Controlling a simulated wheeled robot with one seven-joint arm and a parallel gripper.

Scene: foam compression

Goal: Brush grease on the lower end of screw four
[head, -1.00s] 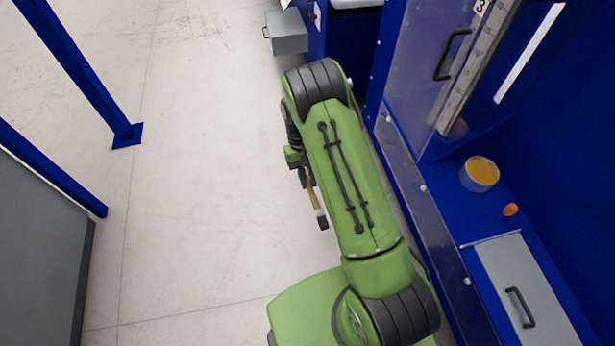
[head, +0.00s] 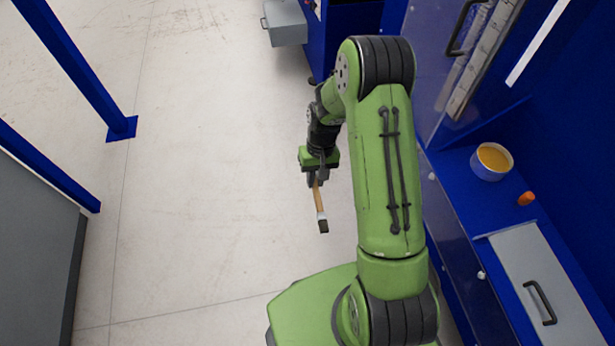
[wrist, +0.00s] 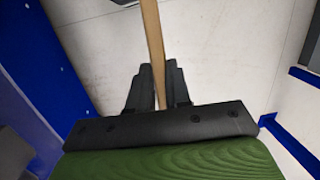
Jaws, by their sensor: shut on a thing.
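My gripper (head: 318,180) is shut on the wooden handle of a brush (head: 320,203). The brush hangs with its dark bristles down over bare floor in the head view. In the wrist view the handle (wrist: 153,45) runs up from between the two dark fingers (wrist: 157,88); its bristle end is out of that view. A round tin of orange-yellow grease (head: 491,161) stands on the blue bench to the right, well apart from the brush. I cannot make out screw four in either view.
A blue machine with a clear door (head: 432,75) and black handle stands right of my arm. A grey lid with a handle (head: 545,290) and a small orange object (head: 526,198) are on its bench. Blue posts (head: 75,65) stand at left. The floor between (head: 200,190) is clear.

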